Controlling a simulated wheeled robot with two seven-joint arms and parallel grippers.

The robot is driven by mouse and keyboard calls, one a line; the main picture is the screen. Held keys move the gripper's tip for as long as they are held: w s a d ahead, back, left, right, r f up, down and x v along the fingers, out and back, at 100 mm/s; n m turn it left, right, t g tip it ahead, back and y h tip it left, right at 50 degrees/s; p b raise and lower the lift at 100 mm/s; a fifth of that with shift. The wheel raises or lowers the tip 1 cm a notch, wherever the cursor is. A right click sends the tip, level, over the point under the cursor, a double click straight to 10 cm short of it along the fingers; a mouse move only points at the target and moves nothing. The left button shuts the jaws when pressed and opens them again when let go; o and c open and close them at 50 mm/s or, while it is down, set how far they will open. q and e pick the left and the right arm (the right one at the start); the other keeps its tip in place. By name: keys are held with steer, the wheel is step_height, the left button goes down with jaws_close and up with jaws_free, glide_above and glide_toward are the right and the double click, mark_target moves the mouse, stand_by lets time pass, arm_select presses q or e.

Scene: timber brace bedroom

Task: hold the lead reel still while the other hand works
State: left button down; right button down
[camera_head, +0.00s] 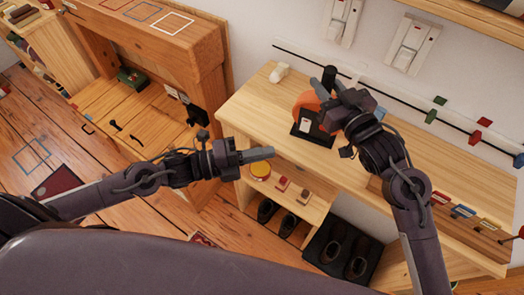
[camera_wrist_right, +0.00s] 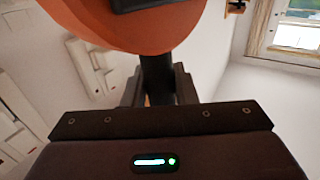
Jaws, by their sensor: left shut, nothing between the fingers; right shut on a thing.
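The lead reel (camera_head: 304,102) is an orange disc on a dark stand with a pale label, on the wooden bench top. My right gripper (camera_head: 335,97) is at the reel and partly hides it in the head view. In the right wrist view the orange reel (camera_wrist_right: 130,22) fills the top, and my right gripper (camera_wrist_right: 160,88) is shut on a dark upright part below it. My left gripper (camera_head: 268,153) is shut and empty, in front of the bench edge and apart from the reel.
A small white object (camera_head: 279,72) lies on the bench (camera_head: 245,103), left of the reel. A rail with coloured clips (camera_head: 431,116) runs along the wall. Shoes (camera_head: 333,247) stand on a dark mat below. A wooden cabinet (camera_head: 150,100) stands at left.

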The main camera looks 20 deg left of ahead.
steer(key=shift+f, duration=0.4)
steer(key=c, duration=1.6)
jaws_free()
steer(key=o, duration=0.5)
steer(key=shift+r, duration=0.2)
